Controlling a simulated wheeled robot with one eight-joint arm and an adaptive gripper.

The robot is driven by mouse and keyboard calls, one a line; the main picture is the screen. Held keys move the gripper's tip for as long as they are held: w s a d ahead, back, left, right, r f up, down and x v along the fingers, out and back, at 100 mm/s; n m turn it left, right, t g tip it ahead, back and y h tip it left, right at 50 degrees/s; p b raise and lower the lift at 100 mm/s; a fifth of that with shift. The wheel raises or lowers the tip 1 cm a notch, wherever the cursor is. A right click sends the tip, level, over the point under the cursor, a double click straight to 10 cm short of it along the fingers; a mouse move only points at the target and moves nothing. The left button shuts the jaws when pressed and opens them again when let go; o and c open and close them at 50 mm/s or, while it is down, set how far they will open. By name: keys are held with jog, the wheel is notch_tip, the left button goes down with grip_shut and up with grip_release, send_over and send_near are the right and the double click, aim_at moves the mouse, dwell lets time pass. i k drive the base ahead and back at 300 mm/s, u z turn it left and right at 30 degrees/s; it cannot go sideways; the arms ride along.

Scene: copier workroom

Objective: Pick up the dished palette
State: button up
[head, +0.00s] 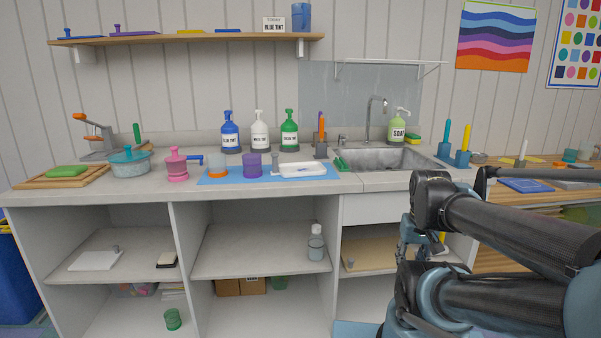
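A white, shallow tray-like piece (302,170), which looks like the dished palette, lies at the right end of a blue mat (215,179) on the counter. Its dishes are too small to make out. A small grey upright knob or handle stands at its left end; I cannot tell whether it is joined to it. My arm is folded at the right, in front of the counter. The part that looks like my gripper (408,240) hangs low by the right-hand shelves, apart from the palette. Its fingers are not clear.
Pump bottles (260,130) stand behind, and a sink (385,159) lies to the right. A white board (95,260) lies on a lower shelf. The counter's front edge is mostly clear.

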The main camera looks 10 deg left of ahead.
aim_at(313, 168)
jog(key=z, duration=2.45)
jog(key=k, duration=1.65)
jog(key=u, duration=2.35)
